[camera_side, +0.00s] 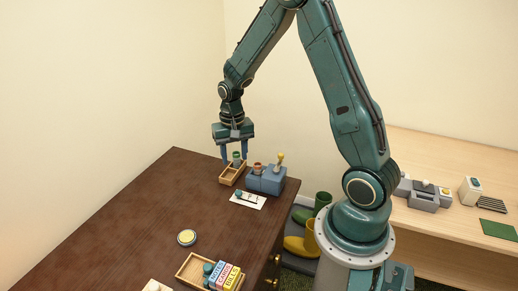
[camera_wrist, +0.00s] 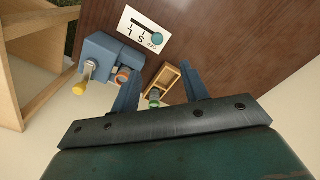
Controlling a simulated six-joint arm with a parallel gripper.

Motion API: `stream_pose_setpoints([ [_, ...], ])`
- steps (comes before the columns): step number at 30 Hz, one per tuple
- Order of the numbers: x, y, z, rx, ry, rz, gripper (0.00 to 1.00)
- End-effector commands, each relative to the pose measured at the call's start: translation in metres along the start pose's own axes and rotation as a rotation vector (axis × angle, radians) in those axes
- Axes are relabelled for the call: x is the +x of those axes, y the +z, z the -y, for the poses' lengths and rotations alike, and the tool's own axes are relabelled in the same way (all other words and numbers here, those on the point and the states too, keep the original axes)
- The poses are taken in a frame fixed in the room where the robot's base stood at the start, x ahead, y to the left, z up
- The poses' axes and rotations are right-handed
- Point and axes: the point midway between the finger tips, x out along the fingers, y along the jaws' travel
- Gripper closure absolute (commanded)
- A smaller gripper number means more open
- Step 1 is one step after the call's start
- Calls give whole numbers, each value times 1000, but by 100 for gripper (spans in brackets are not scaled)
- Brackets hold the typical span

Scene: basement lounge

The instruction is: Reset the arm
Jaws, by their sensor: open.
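My gripper (camera_side: 234,155) hangs pointing down above the back right part of the dark wooden table (camera_side: 150,210). Its two blue fingers are apart, and I see nothing held between them. Below them is a small wooden tray (camera_side: 226,181) with a green-topped item (camera_side: 236,158) in it. In the wrist view, my gripper (camera_wrist: 160,70) shows its fingers on either side of the tray (camera_wrist: 171,73), and the green-topped item (camera_wrist: 154,100) appears between them. The side view does not clearly show whether the fingertips are clear of the tray's rim.
A blue block (camera_side: 266,182) with a yellow-knobbed handle stands right of the tray. A white marked card (camera_side: 248,201) lies in front. Nearer are a yellow round item (camera_side: 187,237) and a wooden crate (camera_side: 187,273) of labelled boxes. The table's left-middle is clear. Boots (camera_side: 297,244) stand below.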

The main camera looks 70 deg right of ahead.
Motion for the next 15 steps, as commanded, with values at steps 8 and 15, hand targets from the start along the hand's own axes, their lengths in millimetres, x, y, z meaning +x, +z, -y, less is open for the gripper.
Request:
stream_pose_setpoints([
  [8, -5, 0, 0, 0, 0, 0, 55],
  [15, -6, 0, 0, -2, -1, -1, 55],
])
